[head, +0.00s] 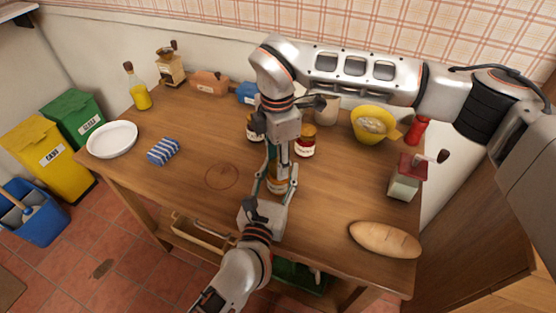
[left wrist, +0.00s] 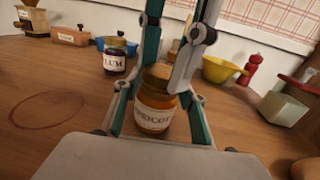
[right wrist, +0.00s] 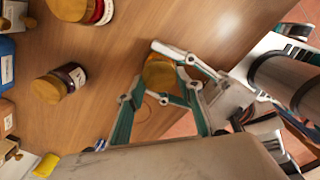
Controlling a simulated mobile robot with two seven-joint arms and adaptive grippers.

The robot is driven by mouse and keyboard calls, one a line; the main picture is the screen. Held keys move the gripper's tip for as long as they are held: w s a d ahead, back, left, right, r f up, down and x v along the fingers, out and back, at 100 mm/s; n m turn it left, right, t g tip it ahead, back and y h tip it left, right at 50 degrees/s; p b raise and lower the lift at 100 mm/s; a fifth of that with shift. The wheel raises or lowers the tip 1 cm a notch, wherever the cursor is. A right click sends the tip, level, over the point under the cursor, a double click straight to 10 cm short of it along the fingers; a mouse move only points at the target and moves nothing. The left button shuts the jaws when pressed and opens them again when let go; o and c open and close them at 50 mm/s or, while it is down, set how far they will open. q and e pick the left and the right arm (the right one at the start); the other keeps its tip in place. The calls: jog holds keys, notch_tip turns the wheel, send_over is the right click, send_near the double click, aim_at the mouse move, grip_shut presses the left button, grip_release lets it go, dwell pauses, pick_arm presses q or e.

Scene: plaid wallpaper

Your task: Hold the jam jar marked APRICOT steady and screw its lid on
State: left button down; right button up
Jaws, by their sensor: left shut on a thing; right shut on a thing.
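The jam jar marked APRICOT (left wrist: 153,116) stands upright on the wooden table, amber with a pale label. It is mostly hidden by my grippers in the head view. My left gripper (head: 277,186) reaches in from the front and is shut around the jar's body. My right gripper (head: 277,170) comes down from above and is shut on the golden lid (left wrist: 158,73). The lid is at the jar's mouth, in line with it; I cannot tell how far it is screwed on. The lid also shows from above in the right wrist view (right wrist: 160,72).
A PLUM jar (left wrist: 114,57) and a red jar (head: 305,146) stand just behind. A yellow bowl (head: 369,125), a red-topped grinder (head: 405,184) and bread (head: 385,240) are to the right. A striped cloth (head: 164,151) and plate (head: 112,139) are left. The table's front left is clear.

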jog(key=m, duration=0.5)
jog(key=shift+w+m, duration=0.1)
jog(key=shift+m, duration=0.3)
jog(key=m, duration=0.4)
jog(key=shift+w+m, duration=0.15)
jog(key=shift+m, duration=0.25)
jog(key=o, duration=0.7)
jog(key=shift+c, duration=0.2)
jog(key=shift+r, duration=2.25)
jog(key=shift+c, duration=0.3)
